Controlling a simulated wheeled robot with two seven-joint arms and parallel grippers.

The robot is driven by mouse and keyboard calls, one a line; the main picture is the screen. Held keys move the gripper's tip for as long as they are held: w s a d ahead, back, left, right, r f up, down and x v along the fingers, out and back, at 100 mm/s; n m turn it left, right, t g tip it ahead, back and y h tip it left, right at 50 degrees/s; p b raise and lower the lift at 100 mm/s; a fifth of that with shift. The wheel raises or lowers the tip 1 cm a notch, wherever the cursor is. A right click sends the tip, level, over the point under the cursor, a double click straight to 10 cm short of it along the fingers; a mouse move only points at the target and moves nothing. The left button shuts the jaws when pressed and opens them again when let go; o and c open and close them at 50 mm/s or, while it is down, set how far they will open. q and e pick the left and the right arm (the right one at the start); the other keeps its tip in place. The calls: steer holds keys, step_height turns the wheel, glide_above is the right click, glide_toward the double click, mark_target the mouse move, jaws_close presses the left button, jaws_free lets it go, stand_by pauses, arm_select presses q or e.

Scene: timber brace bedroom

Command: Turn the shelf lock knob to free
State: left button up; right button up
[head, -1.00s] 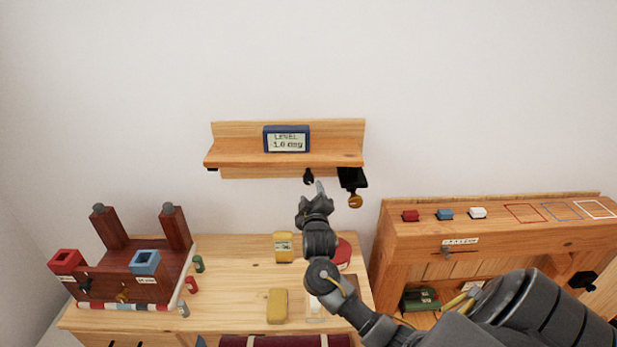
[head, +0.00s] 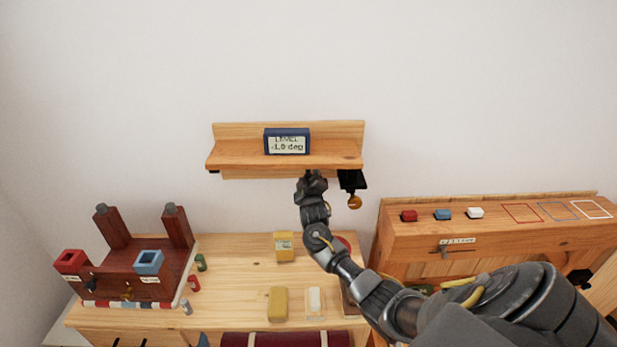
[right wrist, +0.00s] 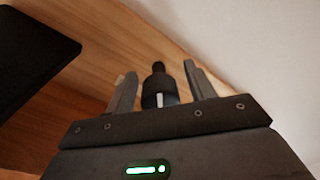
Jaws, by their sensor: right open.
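The wooden shelf (head: 230,155) is fixed to the wall and carries a blue level display (head: 287,142) that seems to read -1.0 deg. A black knob (right wrist: 158,88) with a white mark sits under the shelf in the right wrist view. My right gripper (right wrist: 160,84) is open, with one finger on each side of the knob; I cannot tell whether they touch it. In the head view my right gripper (head: 311,178) is just below the shelf and hides most of the knob. My left gripper is out of view.
A black bracket (head: 349,180) with a brass-coloured knob (head: 354,202) hangs under the shelf's right end. Below are a wooden table (head: 235,290) with yellow blocks and a dark red stand (head: 140,262). A wooden cabinet (head: 400,235) stands at the right.

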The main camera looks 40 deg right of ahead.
steer(key=c, duration=1)
steer(key=m+b, duration=0.2)
steer(key=m, duration=0.1)
steer(key=shift+a+f+m, duration=0.1)
steer(key=shift+m, duration=0.3)
steer(key=m+b, duration=0.2)
steer(key=m, duration=0.2)
steer(key=shift+m, duration=0.3)
steer(key=m+b, duration=0.2)
steer(key=m, duration=0.2)
steer(key=shift+m, duration=0.3)
steer(key=shift+m+h+b, duration=0.3)
steer(key=shift+m+b, duration=0.3)
steer(key=shift+m, duration=1)
steer(key=shift+o, duration=0.2)
